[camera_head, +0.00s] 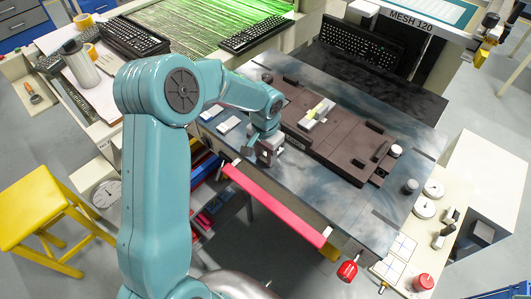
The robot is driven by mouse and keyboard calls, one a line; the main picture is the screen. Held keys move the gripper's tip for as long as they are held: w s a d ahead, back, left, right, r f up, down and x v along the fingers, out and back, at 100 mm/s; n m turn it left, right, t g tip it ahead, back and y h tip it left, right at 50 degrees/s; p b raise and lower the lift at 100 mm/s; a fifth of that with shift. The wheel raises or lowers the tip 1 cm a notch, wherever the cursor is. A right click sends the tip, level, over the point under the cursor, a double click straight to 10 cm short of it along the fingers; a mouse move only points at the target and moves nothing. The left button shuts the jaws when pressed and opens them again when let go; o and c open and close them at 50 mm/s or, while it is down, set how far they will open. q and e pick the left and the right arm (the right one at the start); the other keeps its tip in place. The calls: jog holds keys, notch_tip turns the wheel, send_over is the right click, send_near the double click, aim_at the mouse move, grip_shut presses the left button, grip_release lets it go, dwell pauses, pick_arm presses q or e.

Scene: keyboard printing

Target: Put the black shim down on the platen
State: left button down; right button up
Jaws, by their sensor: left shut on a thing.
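My left gripper (268,153) comes down over the front left part of the dark blue-grey bed (300,182). It is shut on a small dark thing, apparently the black shim, mostly hidden by the jaws. A flat brown plate with raised blocks, which looks like the platen (338,142), lies on the bed. The gripper is just left of the platen's near left edge, and I cannot tell its exact height. My right gripper is not in view.
Two pale tiles (228,125) lie on the bed left of the gripper. A red squeegee-like bar (272,205) runs along the front edge. Round weights (425,208) and a dark knob (410,186) stand at the right. Keyboards (360,45) stand behind. The bed's front right is clear.

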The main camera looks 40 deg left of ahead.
pick_arm(q)
jog(key=shift+d, duration=0.15)
jog(key=shift+f, duration=0.2)
jog(key=c, duration=0.7)
grip_release()
jog(key=shift+r, duration=0.35)
notch_tip(320, 180, up, 12)
jog(key=shift+f, duration=0.15)
